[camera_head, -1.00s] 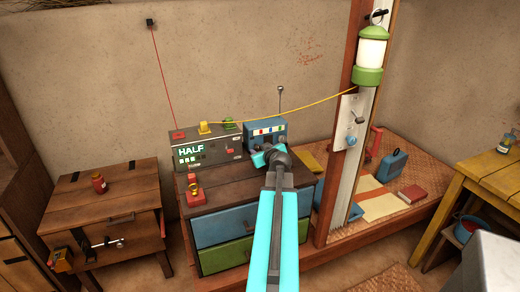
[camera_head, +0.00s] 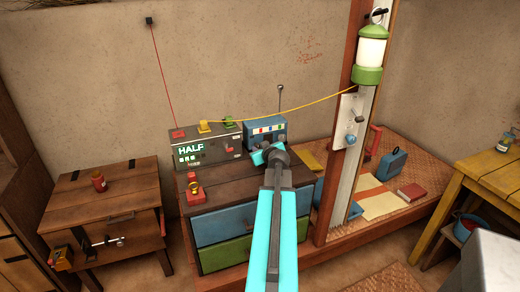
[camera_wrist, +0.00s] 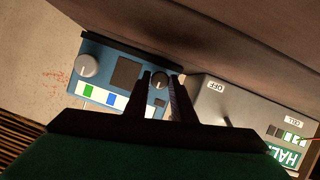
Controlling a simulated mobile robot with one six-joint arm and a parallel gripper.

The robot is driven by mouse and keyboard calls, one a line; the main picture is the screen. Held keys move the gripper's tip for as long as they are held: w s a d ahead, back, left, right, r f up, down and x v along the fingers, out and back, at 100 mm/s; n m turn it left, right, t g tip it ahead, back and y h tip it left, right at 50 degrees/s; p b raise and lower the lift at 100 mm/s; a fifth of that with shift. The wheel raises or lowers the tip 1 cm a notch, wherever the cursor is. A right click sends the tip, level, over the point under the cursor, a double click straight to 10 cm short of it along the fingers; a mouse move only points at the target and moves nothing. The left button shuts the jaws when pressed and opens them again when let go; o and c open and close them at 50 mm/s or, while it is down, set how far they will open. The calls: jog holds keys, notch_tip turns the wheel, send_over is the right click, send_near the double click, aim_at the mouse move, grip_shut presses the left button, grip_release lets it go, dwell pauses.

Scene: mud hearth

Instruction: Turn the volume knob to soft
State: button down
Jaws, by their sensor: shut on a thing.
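The blue radio (camera_head: 279,126) stands at the back of the dark-topped chest, partly hidden behind my gripper in the head view. In the wrist view the radio (camera_wrist: 124,62) shows a large pale knob (camera_wrist: 87,65), a dark panel, a striped strip and a small dark knob (camera_wrist: 160,81) with a light pointer line. My gripper (camera_wrist: 162,77) has its fingers on both sides of the small dark knob and is shut on it. No label is readable beside this knob. In the head view my wrist hides the fingertips.
A grey box (camera_head: 205,150) reading HALF stands left of the radio, close to my gripper; the wrist view shows OFF on it. A red-handled device (camera_head: 195,190) sits on the chest top (camera_head: 235,183). A wooden post (camera_head: 335,190) with a switch plate rises at right.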

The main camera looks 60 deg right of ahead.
jog(key=shift+s+d+m+b, duration=0.15)
jog(key=shift+m+b, duration=0.15)
jog(key=shift+b, duration=0.35)
jog(key=shift+f+m+t+y+b, duration=0.15)
jog(key=shift+m+t+y+b, duration=0.2)
jog(key=shift+b, duration=0.4)
jog(key=m+y+b, duration=0.1)
jog(key=b, duration=0.1)
jog(key=m+t+b, duration=0.1)
jog(key=b, duration=0.1)
jog(key=shift+s+d+m+y, duration=0.1)
jog(key=shift+d+m+y, duration=0.15)
jog(key=shift+y, duration=0.1)
jog(key=m+t+y+b, duration=0.1)
jog(key=m+b, duration=0.2)
jog(key=shift+s+d+t, duration=0.1)
jog(key=shift+t, duration=0.25)
jog(key=shift+m+t+y+b, duration=0.4)
jog(key=shift+m+b, duration=0.4)
jog(key=shift+m, duration=0.1)
jog(key=c, duration=1.6)
grip_release()
jog(key=shift+o, duration=0.6)
